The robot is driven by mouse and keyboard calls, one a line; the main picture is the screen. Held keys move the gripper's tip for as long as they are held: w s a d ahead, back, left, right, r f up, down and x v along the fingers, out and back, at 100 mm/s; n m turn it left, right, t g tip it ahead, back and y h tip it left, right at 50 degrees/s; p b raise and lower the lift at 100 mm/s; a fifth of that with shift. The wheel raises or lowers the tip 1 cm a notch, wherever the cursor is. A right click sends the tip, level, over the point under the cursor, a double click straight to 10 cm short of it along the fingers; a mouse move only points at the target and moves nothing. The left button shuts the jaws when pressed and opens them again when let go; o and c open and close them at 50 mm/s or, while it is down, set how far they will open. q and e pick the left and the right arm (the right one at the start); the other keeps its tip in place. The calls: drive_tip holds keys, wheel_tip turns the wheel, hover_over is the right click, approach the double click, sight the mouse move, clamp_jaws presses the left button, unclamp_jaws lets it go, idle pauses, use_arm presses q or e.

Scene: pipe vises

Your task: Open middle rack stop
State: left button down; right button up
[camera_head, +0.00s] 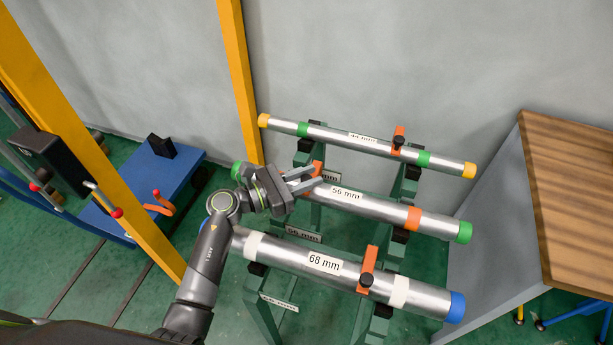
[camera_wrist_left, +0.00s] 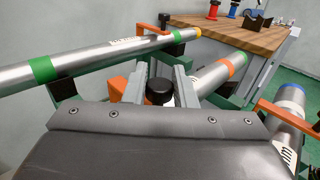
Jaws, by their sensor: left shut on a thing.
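The rack holds three grey pipes. The middle pipe (camera_head: 375,208), labelled 56 mm, has green end caps and an orange band. The middle rack stop (camera_head: 317,167) is an orange piece with a black knob, at the left part of this pipe. It is largely covered by my left gripper (camera_head: 312,181) in the head view. In the left wrist view, the gripper's grey fingers (camera_wrist_left: 164,80) are shut on the black knob (camera_wrist_left: 160,93), with the orange part of the stop (camera_wrist_left: 125,90) beside them. My right gripper is not in view.
The 44 mm pipe (camera_head: 335,136) lies behind, with an orange stop (camera_head: 398,138) across it. The 68 mm pipe (camera_head: 300,258) lies in front, with its orange stop (camera_head: 368,267). A wooden-topped bench (camera_head: 575,190) stands right; a yellow post (camera_head: 238,80) and blue cart (camera_head: 155,185) stand left.

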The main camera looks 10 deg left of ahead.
use_arm(q)
drive_tip(key=shift+w+r+p, duration=0.15)
drive_tip(key=shift+r+p, duration=0.15)
drive_tip(key=w+r+p, duration=0.1)
drive_tip(key=p, duration=0.1)
drive_tip(key=w+n+g+y+p, duration=0.1)
drive_tip(key=p, duration=0.1)
drive_tip(key=shift+w+d+r, duration=0.1)
drive_tip(key=shift+d+r, duration=0.15)
drive_tip(key=shift+r, duration=0.15)
drive_tip(key=w+p, duration=0.1)
drive_tip(key=w+n+g+y+p, duration=0.1)
drive_tip(key=w+n+p, duration=0.1)
drive_tip(key=shift+w+d+r+p, duration=0.2)
drive_tip(key=shift+d+r+p, duration=0.1)
drive_tip(key=shift+r+p, duration=0.1)
drive_tip(key=shift+w+d+f+g+y, duration=0.1)
drive_tip(key=shift+w+d+g+y, duration=0.05)
drive_tip(key=shift+w+g+y, duration=0.4)
drive_tip(key=shift+w+d+b, duration=0.1)
drive_tip(key=shift+w+b, duration=0.35)
drive_tip(key=shift+w, duration=0.35)
drive_tip(key=shift+r, duration=0.2)
drive_tip(key=c, duration=1.2)
unclamp_jaws()
drive_tip(key=shift+f, duration=0.15)
